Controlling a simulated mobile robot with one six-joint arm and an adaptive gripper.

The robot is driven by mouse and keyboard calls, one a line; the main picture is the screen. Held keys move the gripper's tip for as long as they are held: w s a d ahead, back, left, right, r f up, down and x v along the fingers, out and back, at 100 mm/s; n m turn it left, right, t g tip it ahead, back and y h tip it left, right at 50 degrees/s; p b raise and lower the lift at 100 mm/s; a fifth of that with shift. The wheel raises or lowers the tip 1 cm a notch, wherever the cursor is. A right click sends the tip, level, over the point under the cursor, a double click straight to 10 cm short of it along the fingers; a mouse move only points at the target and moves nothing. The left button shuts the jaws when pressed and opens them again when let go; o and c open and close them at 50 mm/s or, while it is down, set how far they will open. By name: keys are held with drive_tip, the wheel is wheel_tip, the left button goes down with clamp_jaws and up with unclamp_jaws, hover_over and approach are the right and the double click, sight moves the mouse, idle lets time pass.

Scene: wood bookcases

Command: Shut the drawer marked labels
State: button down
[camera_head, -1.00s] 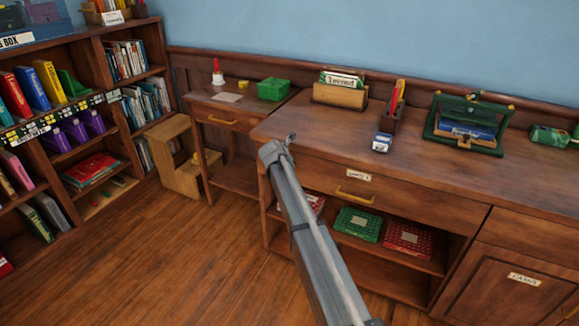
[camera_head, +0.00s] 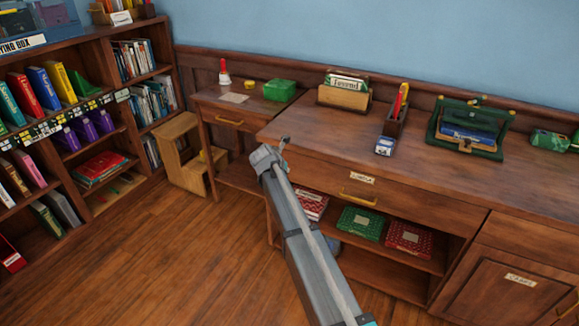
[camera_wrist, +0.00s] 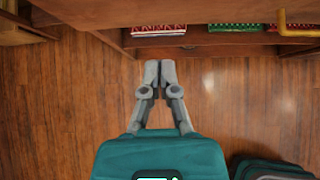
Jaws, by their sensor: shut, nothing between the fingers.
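The wide drawer (camera_head: 330,174) with a small white label (camera_head: 362,178), too blurred to read surely, is under the long counter in the head view. It has a brass handle (camera_head: 358,200), which also shows at the top right of the wrist view (camera_wrist: 290,27). I cannot tell how far the drawer stands out. My gripper (camera_wrist: 160,62) is shut and empty in the wrist view, over the floor in front of the cabinet, left of the handle. In the head view my grey arm covers part of the cabinet's left end, and the fingers cannot be made out.
Below the drawer, an open shelf holds a green box (camera_head: 360,222) and red boxes (camera_head: 409,238). A cupboard door (camera_head: 510,285) is at the right. A small desk (camera_head: 222,106) and step stool (camera_head: 182,150) stand left of the counter. The wooden floor (camera_head: 150,260) is clear.

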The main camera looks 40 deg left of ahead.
drive_tip(key=shift+p+v, duration=0.8)
drive_tip(key=shift+v, duration=0.8)
drive_tip(key=w+d+f+m+g+h, duration=0.1)
drive_tip(key=w+d+m, duration=0.35)
drive_tip(key=d, duration=0.95)
drive_tip(key=w+d+f+m+g+h, duration=0.1)
drive_tip(key=w+d+f+m+g, duration=0.1)
drive_tip(key=d+m, duration=0.95)
drive_tip(key=w+d+f+m+g+h, duration=0.1)
drive_tip(key=w+d+m, duration=0.15)
drive_tip(key=d, duration=1.55)
drive_tip(key=s+d+m+g, duration=0.2)
drive_tip(key=s+d+m, duration=0.4)
drive_tip(key=d, duration=0.5)
drive_tip(key=s+d+f+m+g+y, duration=0.1)
drive_tip(key=s+d+m, duration=0.4)
drive_tip(key=d+m, duration=0.45)
drive_tip(key=s+d+m+g, duration=0.2)
drive_tip(key=s+d+m, duration=0.3)
drive_tip(key=d, duration=0.8)
wheel_tip(320, 180, up, 18)
drive_tip(key=p, duration=1.8)
drive_tip(key=shift+a+r+p, duration=0.15)
drive_tip(key=shift+a+p, duration=0.15)
drive_tip(key=shift+p, duration=0.05)
